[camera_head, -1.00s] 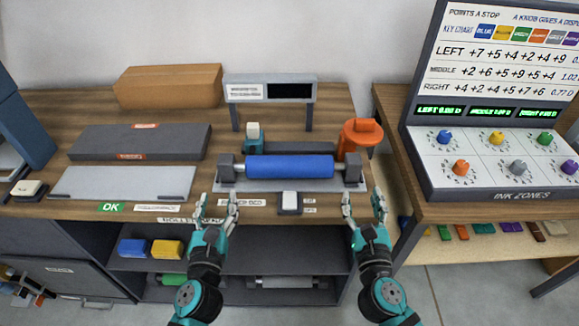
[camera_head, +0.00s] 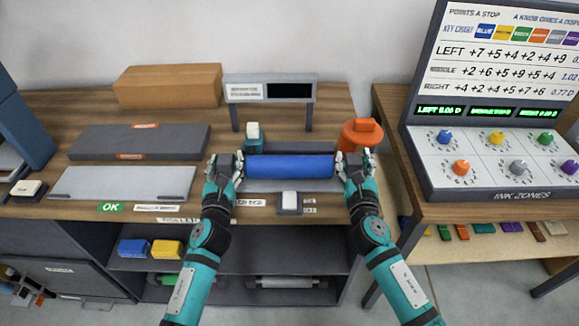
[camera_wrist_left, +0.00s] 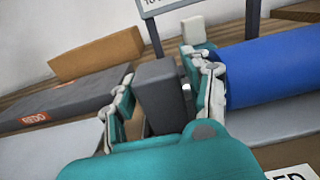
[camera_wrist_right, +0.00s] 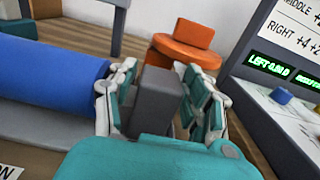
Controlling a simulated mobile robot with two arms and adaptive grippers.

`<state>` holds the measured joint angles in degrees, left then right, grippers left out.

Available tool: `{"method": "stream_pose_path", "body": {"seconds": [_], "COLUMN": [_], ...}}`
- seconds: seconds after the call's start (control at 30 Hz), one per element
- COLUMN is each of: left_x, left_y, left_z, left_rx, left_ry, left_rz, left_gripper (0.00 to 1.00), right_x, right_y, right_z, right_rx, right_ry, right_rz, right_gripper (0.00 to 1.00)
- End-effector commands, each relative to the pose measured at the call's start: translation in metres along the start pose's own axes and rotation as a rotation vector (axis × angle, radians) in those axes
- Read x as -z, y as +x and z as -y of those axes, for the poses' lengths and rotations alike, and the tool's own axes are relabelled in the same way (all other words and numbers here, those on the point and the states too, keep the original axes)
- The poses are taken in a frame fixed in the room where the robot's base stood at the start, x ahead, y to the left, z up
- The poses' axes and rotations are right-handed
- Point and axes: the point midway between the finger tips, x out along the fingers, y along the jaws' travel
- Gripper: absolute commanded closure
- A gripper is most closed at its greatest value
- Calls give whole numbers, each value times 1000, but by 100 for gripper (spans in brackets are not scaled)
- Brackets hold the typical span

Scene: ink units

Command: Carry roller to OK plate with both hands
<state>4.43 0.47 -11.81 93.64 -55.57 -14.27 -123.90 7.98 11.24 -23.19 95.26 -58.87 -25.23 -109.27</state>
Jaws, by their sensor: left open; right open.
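The blue roller (camera_head: 290,166) lies level across its stand on the table, with a dark grey end block at each end. My left gripper (camera_head: 226,163) is open around the left end block (camera_wrist_left: 160,92), one finger on each side. My right gripper (camera_head: 353,163) is open around the right end block (camera_wrist_right: 155,100), also one finger on each side. Whether the fingers touch the blocks I cannot tell. The OK plate (camera_head: 122,183) is a light grey flat plate at the left, with a green OK label (camera_head: 111,207) at its front edge. It is bare.
A dark grey REDO plate (camera_head: 140,142) lies behind the OK plate, and a cardboard box (camera_head: 168,86) stands behind it. A display on posts (camera_head: 270,89) stands behind the roller. An orange round part (camera_head: 361,133) is at the right. A white button (camera_head: 290,198) sits in front.

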Motion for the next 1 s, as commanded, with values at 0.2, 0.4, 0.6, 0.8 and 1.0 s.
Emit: {"method": "stream_pose_path", "body": {"seconds": [0.2, 0.4, 0.6, 0.8, 1.0], "left_x": [0, 0, 0, -2, -6], "left_y": [0, 0, 0, 0, 0], "left_z": [0, 0, 0, 0, 0], "left_rx": [0, 0, 0, 1, 1], "left_ry": [0, 0, 0, -1, -1], "left_rz": [0, 0, 0, 4, 4], "left_gripper": [63, 89, 100, 100, 100], "right_x": [0, 0, 0, -2, -6], "right_y": [0, 0, 0, 0, 0], "right_z": [0, 0, 0, 0, 0], "right_rx": [0, 0, 0, 0, 0], "right_ry": [0, 0, 0, 0, 0], "right_rz": [0, 0, 0, 4, 4], "right_gripper": [63, 89, 100, 100, 100]}}
